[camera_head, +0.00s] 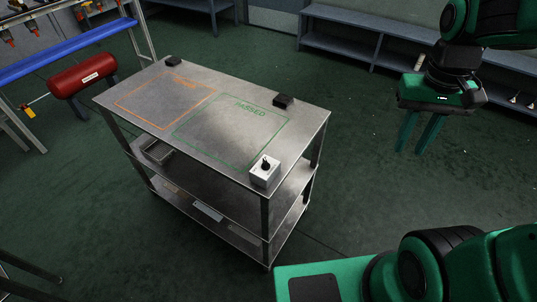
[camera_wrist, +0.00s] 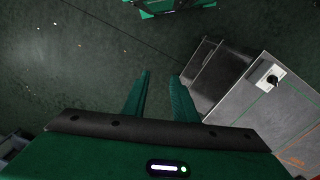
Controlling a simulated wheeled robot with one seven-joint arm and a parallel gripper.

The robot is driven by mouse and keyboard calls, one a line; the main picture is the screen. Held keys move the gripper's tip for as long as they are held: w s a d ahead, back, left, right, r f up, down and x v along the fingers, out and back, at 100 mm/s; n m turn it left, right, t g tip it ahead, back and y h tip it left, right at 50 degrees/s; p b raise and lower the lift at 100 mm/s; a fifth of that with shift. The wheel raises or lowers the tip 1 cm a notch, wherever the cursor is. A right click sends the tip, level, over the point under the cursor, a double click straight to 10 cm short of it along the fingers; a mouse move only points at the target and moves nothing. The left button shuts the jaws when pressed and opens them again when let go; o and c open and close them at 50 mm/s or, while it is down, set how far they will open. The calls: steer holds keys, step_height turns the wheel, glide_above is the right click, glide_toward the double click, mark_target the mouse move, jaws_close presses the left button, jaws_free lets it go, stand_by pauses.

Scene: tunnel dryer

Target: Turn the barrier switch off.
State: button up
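The barrier switch (camera_head: 265,171) is a small white box with a black rotary knob on top. It sits at the near right corner of the metal table (camera_head: 222,118). In the wrist view the switch (camera_wrist: 272,78) shows at the right, on the table's corner. The knob's exact setting is too small to read. My gripper (camera_head: 415,150) hangs in the air to the right of the table, well apart from the switch, fingers pointing down. In the wrist view the gripper's two green fingers (camera_wrist: 160,80) are spread with a gap, and nothing is between them.
The table top has an orange outlined area (camera_head: 165,105), a green "PASSED" area (camera_head: 235,130) and black blocks (camera_head: 283,101) at its far edge. Lower shelves hold flat items. A red tank (camera_head: 83,79) stands at the left. A grey bench (camera_head: 345,45) stands behind. Floor right of the table is clear.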

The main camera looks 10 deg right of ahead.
steer(key=w+a+n, duration=0.3)
steer(key=w+a, duration=0.5)
steer(key=a, duration=0.2)
steer(key=n, duration=0.4)
glide_above(266, 161)
step_height(266, 161, down, 3)
steer(key=shift+y, duration=0.3)
step_height(266, 161, down, 11)
steer(key=shift+r, duration=0.1)
